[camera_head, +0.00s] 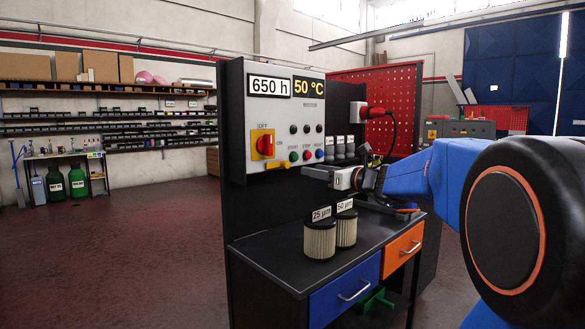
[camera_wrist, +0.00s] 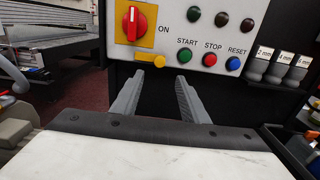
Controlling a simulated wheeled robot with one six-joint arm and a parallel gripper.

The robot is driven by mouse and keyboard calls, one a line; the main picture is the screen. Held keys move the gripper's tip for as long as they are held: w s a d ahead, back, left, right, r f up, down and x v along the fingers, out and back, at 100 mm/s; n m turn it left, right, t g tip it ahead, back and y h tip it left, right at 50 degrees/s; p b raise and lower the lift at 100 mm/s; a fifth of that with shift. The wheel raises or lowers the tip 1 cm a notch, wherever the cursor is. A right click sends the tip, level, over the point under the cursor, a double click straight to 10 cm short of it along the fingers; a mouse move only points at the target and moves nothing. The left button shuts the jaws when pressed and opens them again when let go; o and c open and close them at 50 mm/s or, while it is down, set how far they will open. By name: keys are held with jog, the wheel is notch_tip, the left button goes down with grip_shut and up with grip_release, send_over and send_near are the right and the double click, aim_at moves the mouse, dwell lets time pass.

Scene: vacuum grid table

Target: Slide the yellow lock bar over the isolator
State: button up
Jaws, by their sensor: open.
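The isolator is a red rotary handle (camera_head: 265,145) on a yellow plate at the lower left of the grey control panel; it also shows in the wrist view (camera_wrist: 137,22). Its handle stands upright, with ON printed to its right. The yellow lock bar (camera_wrist: 150,59) lies level just below the plate, with a rounded knob at its right end; it also shows in the head view (camera_head: 277,165). My gripper (camera_wrist: 160,78) is open and empty. Its fingers point at the panel, with the tips below the bar and slightly right. I cannot tell how far the tips are from the panel.
Green START, red STOP and blue RESET buttons (camera_wrist: 211,60) sit right of the lock bar. Two filter cartridges (camera_head: 320,240) stand on the dark bench top (camera_head: 265,255) below my gripper. Small labelled containers (camera_wrist: 279,68) stand to the right. The bench's front left is clear.

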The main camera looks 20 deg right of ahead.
aim_at(288, 165)
jog(key=x, duration=1.1)
jog(key=shift+w+f, duration=0.1)
grip_shut()
